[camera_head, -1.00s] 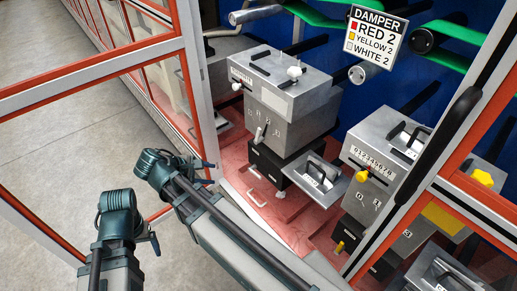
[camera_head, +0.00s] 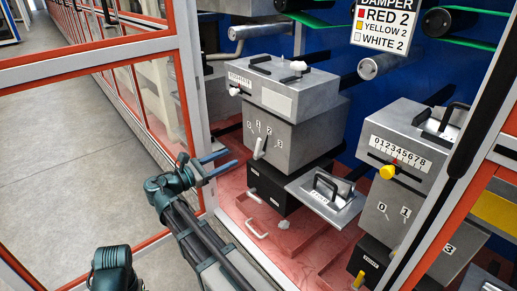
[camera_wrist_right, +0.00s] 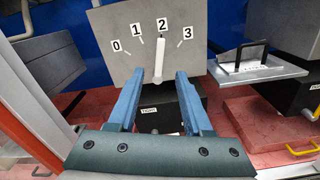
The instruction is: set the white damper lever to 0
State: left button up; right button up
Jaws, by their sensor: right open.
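The white damper lever (camera_head: 260,148) is on the front of a grey box (camera_head: 300,134) marked 0, 1, 2, 3. In the right wrist view the lever (camera_wrist_right: 160,60) stands nearly upright, its tip by the 2. The 0 label (camera_wrist_right: 116,45) is at the left of that face. My right gripper (camera_head: 232,159) is open and empty, in front of the box and short of the lever in the head view. In the right wrist view its blue fingertips (camera_wrist_right: 157,73) lie on either side of the lever's lower end. My left gripper is not in view.
A damper sign (camera_head: 382,30) reads red 2, yellow 2, white 2. A second grey box (camera_head: 408,165) with a yellow knob (camera_head: 387,172) stands at right. A tray with a black handle (camera_head: 325,197) juts out between them. An orange-edged frame post (camera_head: 188,100) stands left of my right gripper.

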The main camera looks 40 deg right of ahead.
aim_at(257, 145)
jog(key=d, duration=0.9)
jog(key=w+d, duration=0.1)
jog(key=d, duration=0.3)
jog(key=shift+d, duration=0.3)
jog(key=shift+c, duration=0.2)
grip_shut()
dwell(0.7)
